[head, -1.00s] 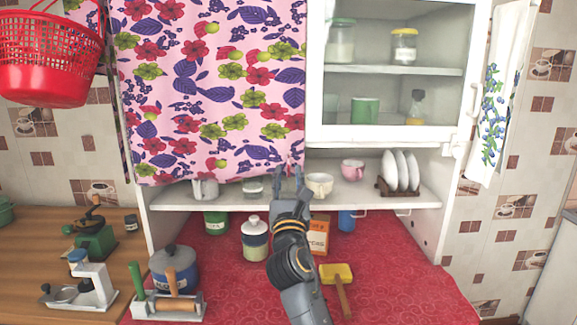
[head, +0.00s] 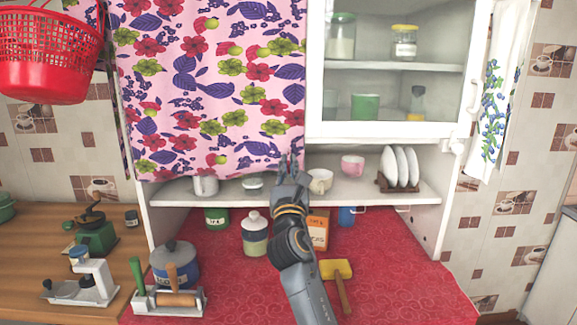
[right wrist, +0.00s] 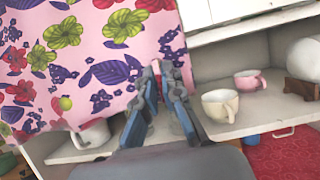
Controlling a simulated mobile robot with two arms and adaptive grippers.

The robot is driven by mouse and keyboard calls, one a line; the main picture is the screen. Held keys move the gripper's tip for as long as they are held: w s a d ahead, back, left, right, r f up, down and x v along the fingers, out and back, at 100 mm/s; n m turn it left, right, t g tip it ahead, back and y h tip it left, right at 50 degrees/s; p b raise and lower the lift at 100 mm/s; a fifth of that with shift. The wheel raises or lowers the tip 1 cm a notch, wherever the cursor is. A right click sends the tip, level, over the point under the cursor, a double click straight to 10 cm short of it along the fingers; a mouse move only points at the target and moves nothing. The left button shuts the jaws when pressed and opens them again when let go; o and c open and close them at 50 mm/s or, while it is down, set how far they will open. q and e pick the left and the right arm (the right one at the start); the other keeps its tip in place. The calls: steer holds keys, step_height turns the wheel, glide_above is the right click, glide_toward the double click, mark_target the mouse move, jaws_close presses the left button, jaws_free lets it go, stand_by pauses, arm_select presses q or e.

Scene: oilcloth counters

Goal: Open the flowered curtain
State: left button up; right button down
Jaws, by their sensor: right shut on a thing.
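The flowered curtain (head: 210,85) is pink with red, green and purple flowers. It hangs over the left part of the white cupboard, its lower edge just above the open shelf. My right gripper (head: 287,163) is shut on the curtain's lower right corner. In the right wrist view the curtain (right wrist: 75,60) fills the upper left, and my right gripper (right wrist: 162,72) has its fingertips together at the curtain's right edge. My left gripper is in neither view.
The shelf (head: 235,193) holds a cream cup (head: 320,181), a pink cup (head: 352,165) and a plate rack (head: 398,185). A glass door (head: 392,80) stands right of the curtain.

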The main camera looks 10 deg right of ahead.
steer(key=shift+d, duration=0.1)
steer(key=s+d+p, duration=0.3)
steer(key=d, duration=1.2)
steer(key=s+d+p, duration=0.3)
steer(key=d, duration=1.3)
steer(key=shift+p, duration=0.3)
steer(key=shift+s, duration=0.1)
steer(key=c, duration=1.5)
jaws_free()
steer(key=v, duration=1.2)
steer(key=shift+f, duration=0.1)
